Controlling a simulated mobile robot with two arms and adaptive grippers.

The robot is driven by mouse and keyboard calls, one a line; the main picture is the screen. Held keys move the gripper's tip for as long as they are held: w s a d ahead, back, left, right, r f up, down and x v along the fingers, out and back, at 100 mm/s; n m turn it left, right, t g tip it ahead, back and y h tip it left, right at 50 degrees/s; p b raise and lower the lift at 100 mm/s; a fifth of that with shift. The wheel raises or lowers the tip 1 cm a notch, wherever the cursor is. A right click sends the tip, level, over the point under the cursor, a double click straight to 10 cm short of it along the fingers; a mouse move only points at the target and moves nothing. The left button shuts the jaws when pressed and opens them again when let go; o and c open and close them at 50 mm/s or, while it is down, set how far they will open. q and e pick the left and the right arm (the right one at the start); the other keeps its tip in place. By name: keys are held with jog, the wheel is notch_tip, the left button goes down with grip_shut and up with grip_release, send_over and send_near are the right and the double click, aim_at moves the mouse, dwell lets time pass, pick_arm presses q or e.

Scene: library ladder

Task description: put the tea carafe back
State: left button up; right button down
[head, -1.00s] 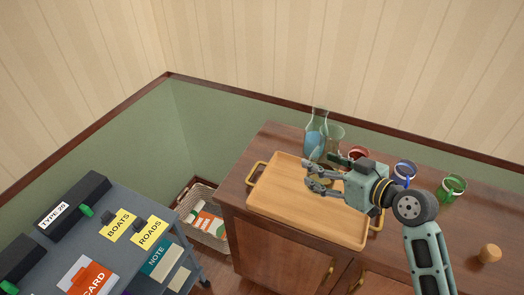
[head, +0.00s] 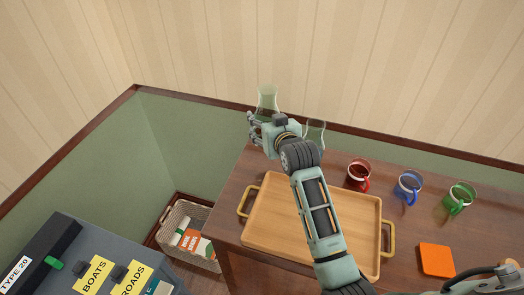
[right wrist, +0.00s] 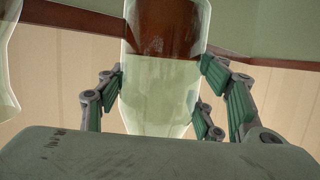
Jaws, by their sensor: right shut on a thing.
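My right gripper (head: 256,128) is shut on a glass carafe (head: 267,98) behind the back left corner of the tray. The gripper hides its base in the head view, so I cannot tell whether it touches the cabinet top. In the right wrist view the carafe (right wrist: 160,85) stands between the fingers, with pale green showing in its lower part. A second glass vessel (head: 316,130) stands just right of the gripper, partly hidden by my arm. I cannot tell surely which one holds tea. My left gripper is not in view.
A wooden tray (head: 262,225) with brass handles lies on the cabinet (head: 400,230), empty where visible. Red (head: 360,172), blue (head: 409,183) and green (head: 460,196) handled mugs stand to the right. An orange square (head: 436,260) lies nearer. A basket (head: 172,222) and cart (head: 60,250) are left.

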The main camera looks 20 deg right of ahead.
jog(key=f, duration=0.4)
jog(key=shift+s+f, duration=0.15)
jog(key=shift+s, duration=0.1)
jog(key=shift+f, duration=0.7)
jog(key=shift+w+f+p, duration=0.1)
jog(key=shift+f+p, duration=0.2)
jog(key=shift+f, duration=1.45)
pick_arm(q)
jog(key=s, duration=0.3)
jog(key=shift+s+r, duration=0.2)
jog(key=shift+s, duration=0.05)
pick_arm(e)
jog(key=c, duration=0.5)
grip_release()
jog(key=shift+f, duration=0.2)
